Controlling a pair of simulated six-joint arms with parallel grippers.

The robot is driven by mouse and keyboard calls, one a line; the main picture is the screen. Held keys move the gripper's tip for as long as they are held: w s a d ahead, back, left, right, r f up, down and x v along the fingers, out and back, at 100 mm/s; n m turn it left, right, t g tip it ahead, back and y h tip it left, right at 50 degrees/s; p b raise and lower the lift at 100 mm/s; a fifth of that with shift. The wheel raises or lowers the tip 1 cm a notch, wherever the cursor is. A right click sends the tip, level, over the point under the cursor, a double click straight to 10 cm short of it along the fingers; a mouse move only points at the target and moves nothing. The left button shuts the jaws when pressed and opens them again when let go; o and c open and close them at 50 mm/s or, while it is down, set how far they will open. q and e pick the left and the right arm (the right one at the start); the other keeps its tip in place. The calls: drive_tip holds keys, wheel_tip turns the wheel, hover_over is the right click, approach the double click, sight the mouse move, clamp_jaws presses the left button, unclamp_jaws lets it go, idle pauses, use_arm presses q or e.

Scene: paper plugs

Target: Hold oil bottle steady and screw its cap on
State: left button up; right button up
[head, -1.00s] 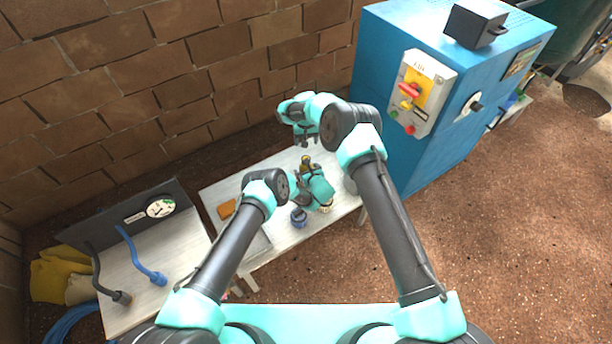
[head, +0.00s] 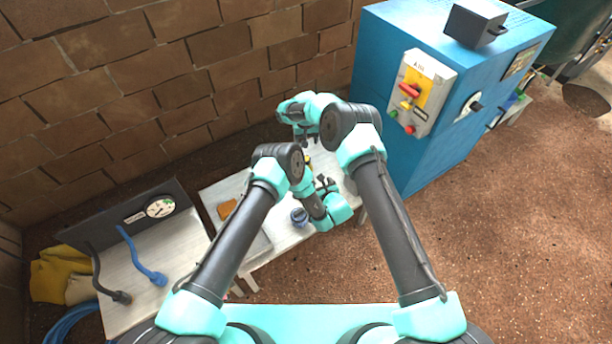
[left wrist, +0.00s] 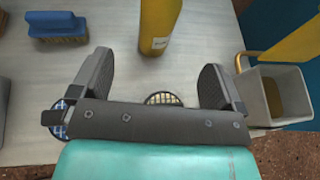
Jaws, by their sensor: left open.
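The yellow oil bottle (left wrist: 160,22) stands on the bench at the top of the left wrist view, with its top cut off. In the head view only a small yellow part of it (head: 308,160) shows past my left arm. My left gripper (left wrist: 155,64) is open and empty, its two fingers spread short of the bottle and apart from it. In the head view the left gripper (head: 325,184) is small, over the bench's right part. My right gripper (head: 303,136) hangs beyond the bottle, too small to read its jaws. I cannot make out the cap.
The pale bench (left wrist: 205,25) also holds a blue brush (left wrist: 57,27) and round mesh-topped things (left wrist: 162,98) close under the left gripper. A grey bin (left wrist: 298,92) is at its right edge. In the head view a blue cabinet (head: 400,75) stands right of the bench.

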use_arm(q)
drive_tip(key=shift+v, duration=1.6)
